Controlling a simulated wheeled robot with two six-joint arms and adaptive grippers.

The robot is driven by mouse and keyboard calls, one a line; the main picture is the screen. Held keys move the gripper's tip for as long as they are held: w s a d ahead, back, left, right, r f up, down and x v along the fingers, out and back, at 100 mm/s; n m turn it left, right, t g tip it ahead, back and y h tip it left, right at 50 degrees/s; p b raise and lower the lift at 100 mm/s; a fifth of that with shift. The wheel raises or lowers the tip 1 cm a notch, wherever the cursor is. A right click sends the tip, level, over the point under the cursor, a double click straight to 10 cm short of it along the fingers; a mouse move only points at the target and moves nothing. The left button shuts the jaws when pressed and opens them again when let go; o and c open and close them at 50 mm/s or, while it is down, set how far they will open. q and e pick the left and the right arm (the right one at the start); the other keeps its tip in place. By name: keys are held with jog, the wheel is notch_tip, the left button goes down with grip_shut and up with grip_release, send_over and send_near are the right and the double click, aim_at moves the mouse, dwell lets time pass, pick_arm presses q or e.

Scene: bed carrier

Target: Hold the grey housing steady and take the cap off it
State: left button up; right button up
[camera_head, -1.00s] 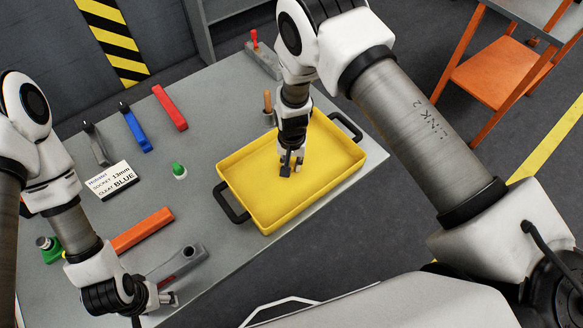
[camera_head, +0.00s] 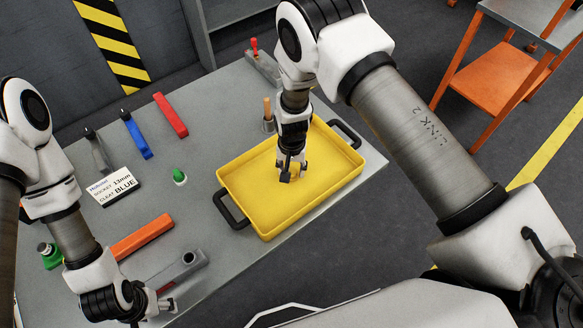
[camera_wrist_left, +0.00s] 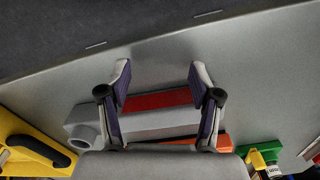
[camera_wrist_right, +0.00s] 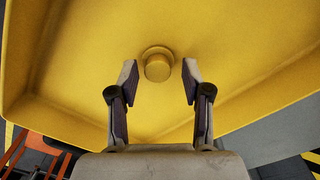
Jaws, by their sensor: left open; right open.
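The grey housing (camera_head: 182,267), a block with a round opening at one end, lies on the table near its front edge. It also shows in the left wrist view (camera_wrist_left: 170,121), with a red strip along it. My left gripper (camera_head: 168,298) is open beside the housing; in the left wrist view its fingers (camera_wrist_left: 160,72) reach across the housing's width, apart. My right gripper (camera_head: 287,176) is open, low over the yellow tray. In the right wrist view a round yellow cap-like piece (camera_wrist_right: 158,66) stands on the tray floor just beyond the open fingertips (camera_wrist_right: 161,72).
The yellow tray (camera_head: 228,188) has black handles. An orange bar (camera_head: 142,237), a green-topped piece (camera_head: 179,177), a label card (camera_head: 112,184) and blue, red and grey bars lie left of it. A wooden-handled tool (camera_head: 268,112) stands behind the tray.

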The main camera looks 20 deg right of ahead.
notch_tip(320, 180, up, 11)
jog(key=p, duration=0.7)
jog(key=shift+r, duration=0.2)
